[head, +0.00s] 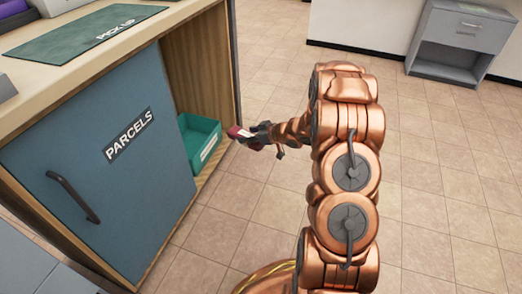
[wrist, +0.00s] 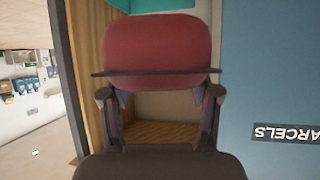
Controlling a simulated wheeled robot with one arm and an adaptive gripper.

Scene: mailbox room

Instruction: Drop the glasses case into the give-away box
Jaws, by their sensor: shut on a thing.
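My gripper (head: 257,136) is shut on a dark red glasses case (head: 238,132). In the wrist view the case (wrist: 158,48) sits between the fingertips, with a dark line across its lower edge. A teal open-topped box (head: 207,158) with a pale label, too small to read, stands on the floor of the open compartment. It is the likely give-away box. The case is in front of the opening, to the right of the box in the head view, and apart from it. Only a strip of teal (wrist: 165,4) shows at the top of the wrist view, partly hidden behind the case.
A blue PARCELS door (head: 100,170) with a dark handle is left of the compartment. The counter (head: 150,22) above carries a green PICK UP mat (head: 95,38). The compartment's wooden side wall (head: 205,62) is close. A grey cabinet (head: 460,42) stands far right; tiled floor is clear between.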

